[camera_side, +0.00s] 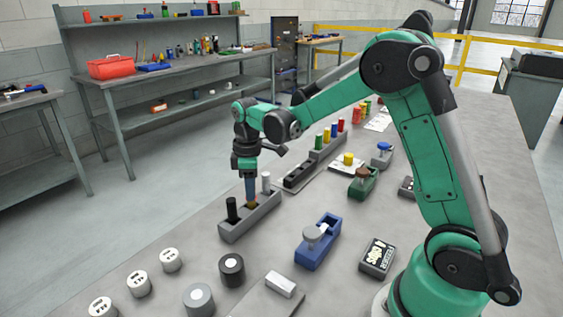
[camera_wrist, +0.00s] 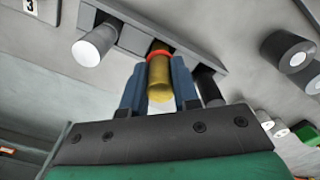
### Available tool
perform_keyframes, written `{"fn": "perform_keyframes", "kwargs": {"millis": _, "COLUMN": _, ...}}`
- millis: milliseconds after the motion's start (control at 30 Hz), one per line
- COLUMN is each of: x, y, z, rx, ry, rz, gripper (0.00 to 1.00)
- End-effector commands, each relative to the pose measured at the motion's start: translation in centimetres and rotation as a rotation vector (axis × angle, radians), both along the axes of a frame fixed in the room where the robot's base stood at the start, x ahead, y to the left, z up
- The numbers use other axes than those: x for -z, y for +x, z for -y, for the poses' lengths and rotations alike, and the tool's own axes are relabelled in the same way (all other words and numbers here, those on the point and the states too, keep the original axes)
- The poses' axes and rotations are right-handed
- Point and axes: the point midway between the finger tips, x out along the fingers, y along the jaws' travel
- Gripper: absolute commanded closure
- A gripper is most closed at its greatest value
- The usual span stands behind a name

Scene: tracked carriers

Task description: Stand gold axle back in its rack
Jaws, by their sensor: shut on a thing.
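My gripper (camera_wrist: 158,88) points down with its blue fingers shut on the gold axle (camera_wrist: 160,85), which has a red band near its far end. In the side view my gripper (camera_side: 250,202) is over the middle of a grey rack (camera_side: 262,221), between a black axle (camera_side: 232,210) and a white axle (camera_side: 266,182) standing in it. The wrist view also shows the rack (camera_wrist: 192,48), the white axle (camera_wrist: 92,48) and the black axle (camera_wrist: 207,90). The gold axle's far end meets the rack's middle; how deep it sits I cannot tell. The fingers mostly hide it in the side view.
Several white and grey cylinders, one a black cylinder (camera_side: 231,269), stand in front. A dark tray (camera_side: 299,174) and a row of coloured cylinders lie behind. Left of the rack is the table's edge.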

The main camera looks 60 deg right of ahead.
Motion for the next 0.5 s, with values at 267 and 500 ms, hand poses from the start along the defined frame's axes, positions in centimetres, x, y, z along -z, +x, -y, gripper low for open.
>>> {"fn": "perform_keyframes", "kwargs": {"millis": 267, "x": 0.71, "y": 0.00, "z": 0.00, "rx": 0.000, "ry": 0.000, "rz": 0.000, "gripper": 1.00}}
{"fn": "perform_keyframes", "kwargs": {"millis": 500, "x": 1.03, "y": 0.00, "z": 0.00, "rx": 0.000, "ry": 0.000, "rz": 0.000, "gripper": 1.00}}
